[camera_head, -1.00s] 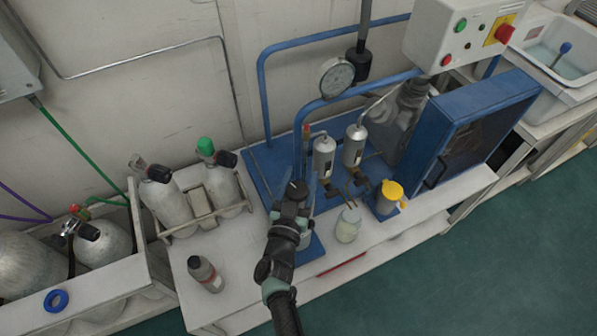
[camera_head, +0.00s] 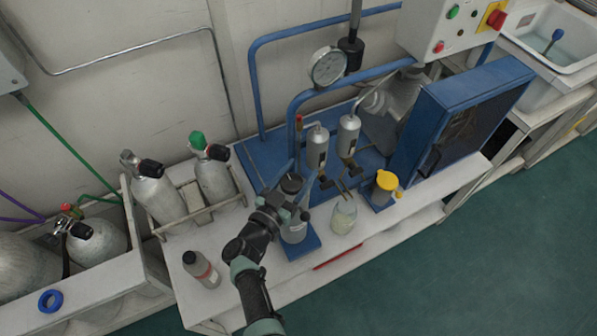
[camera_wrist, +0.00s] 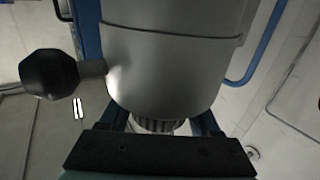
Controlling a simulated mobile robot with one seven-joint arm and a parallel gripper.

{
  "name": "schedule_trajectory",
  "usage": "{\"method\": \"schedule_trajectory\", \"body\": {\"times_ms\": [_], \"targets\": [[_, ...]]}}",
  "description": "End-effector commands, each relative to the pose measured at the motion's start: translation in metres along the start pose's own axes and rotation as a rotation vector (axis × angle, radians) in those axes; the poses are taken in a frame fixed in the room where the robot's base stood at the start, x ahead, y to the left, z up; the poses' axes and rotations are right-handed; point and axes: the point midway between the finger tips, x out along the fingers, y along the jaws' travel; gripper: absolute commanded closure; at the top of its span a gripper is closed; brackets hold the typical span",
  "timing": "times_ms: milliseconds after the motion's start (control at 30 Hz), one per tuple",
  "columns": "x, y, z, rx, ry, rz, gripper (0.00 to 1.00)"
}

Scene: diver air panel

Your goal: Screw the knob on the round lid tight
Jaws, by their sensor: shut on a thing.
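A black faceted handle (camera_wrist: 50,73) sticks out on a short stem at left. A dark ribbed knob (camera_wrist: 158,126) shows just beyond my gripper's dark bar. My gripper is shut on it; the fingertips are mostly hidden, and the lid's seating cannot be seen.
A glass jar (camera_head: 344,216) and a yellow-topped cup (camera_head: 385,187) stand close on the right. A grey bottle (camera_head: 201,270) stands at left. Silver filters (camera_head: 317,147) and a pressure gauge (camera_head: 328,67) are behind. Floor in front is clear.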

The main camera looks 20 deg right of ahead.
Motion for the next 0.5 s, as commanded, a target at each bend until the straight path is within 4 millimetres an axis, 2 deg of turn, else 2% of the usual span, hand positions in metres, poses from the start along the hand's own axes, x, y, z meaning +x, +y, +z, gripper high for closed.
{"method": "schedule_trajectory", "body": {"times_ms": [133, 167, 300, 500], "targets": [[-0.0003, 0.0010, 0.0006, -0.001, 0.000, 0.002, 0.92], [-0.0003, 0.0010, 0.0006, -0.001, 0.000, 0.002, 0.33], [-0.0003, 0.0007, 0.0005, -0.001, 0.000, 0.001, 0.08], [-0.0002, 0.0002, 0.0003, -0.001, 0.000, -0.001, 0.06]]}}
